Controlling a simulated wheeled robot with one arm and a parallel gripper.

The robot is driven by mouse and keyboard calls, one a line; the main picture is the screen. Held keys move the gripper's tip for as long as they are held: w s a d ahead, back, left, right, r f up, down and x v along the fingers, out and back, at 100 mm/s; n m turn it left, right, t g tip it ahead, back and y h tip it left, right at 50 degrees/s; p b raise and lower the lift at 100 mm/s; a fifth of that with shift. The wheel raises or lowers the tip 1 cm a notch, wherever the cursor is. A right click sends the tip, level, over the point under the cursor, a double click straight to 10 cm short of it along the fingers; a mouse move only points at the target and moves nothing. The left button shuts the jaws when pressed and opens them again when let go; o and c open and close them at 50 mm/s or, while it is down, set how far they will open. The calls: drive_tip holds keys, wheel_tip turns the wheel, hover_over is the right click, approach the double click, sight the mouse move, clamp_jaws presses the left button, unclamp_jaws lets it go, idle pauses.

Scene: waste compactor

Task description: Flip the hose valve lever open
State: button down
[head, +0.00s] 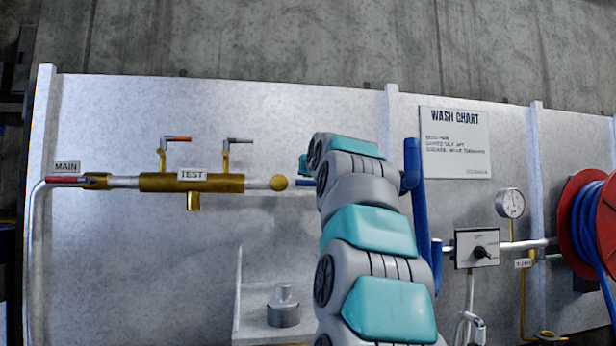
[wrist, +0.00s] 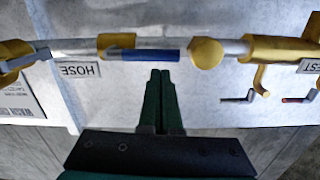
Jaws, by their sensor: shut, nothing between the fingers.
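The blue hose valve lever (wrist: 145,55) lies lengthwise along the pipe in the wrist view, beside a brass valve body (wrist: 117,41). The HOSE label (wrist: 80,69) appears upside down near it. My gripper (wrist: 160,72) has its dark green fingers together and empty. Its tips are right by the lever's edge, towards its free end; I cannot tell if they touch. In the head view, my arm hides the hose valve, and only a short blue piece, seemingly the lever's end (head: 308,182), shows.
A brass ball fitting (head: 278,183) sits on the pipe beside the lever. A blue upright pipe (head: 420,220) and a gauge (head: 510,203) are to the right of my arm.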

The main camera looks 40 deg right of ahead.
drive_tip(key=v, duration=0.6)
drive_tip(key=shift+s+b, duration=0.2)
drive_tip(key=shift+b, duration=0.2)
drive_tip(key=shift+a+f, duration=0.1)
